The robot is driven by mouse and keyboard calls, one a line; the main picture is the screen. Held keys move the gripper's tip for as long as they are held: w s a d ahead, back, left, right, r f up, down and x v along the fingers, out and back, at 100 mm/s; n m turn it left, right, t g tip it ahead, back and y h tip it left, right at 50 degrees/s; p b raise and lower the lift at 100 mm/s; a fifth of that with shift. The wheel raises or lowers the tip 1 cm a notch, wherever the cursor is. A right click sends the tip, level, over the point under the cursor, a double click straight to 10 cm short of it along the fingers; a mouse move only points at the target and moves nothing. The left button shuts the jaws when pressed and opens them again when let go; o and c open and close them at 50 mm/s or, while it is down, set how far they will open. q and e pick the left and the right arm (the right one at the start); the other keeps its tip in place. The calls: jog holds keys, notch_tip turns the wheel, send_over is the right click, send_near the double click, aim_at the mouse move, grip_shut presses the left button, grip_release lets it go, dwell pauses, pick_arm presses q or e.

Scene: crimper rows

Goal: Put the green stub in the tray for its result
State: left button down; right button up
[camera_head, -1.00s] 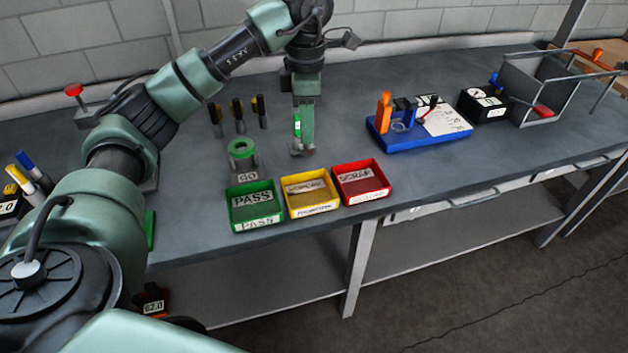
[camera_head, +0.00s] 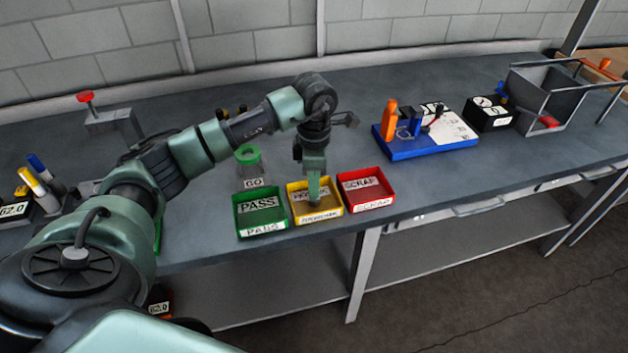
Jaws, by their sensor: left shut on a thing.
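My left gripper (camera_head: 314,196) points down over the yellow tray (camera_head: 331,211), which stands between the green PASS tray (camera_head: 262,228) and the red SCRAP tray (camera_head: 388,192). Its fingertips show against the inside of the yellow tray; their exact height above its floor is hard to tell. The gripper is shut on the green stub, which the fingers hide now. The yellow tray's label is too small and partly covered to read surely. My right gripper is not in view.
A green ring gauge marked GO (camera_head: 248,154) stands behind the PASS tray. A blue fixture (camera_head: 430,148) with an orange handle, a black gauge box (camera_head: 488,117) and a grey open bin (camera_head: 545,90) are at the right. A red-topped post (camera_head: 85,97) stands at the left.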

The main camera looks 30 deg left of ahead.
pick_arm(q)
jog(key=c, duration=1.2)
grip_release()
jog(key=shift+f, duration=0.1)
notch_tip(320, 180, up, 12)
jog(key=shift+f+b, duration=0.25)
jog(key=shift+b, duration=0.9)
jog(key=shift+r, duration=0.4)
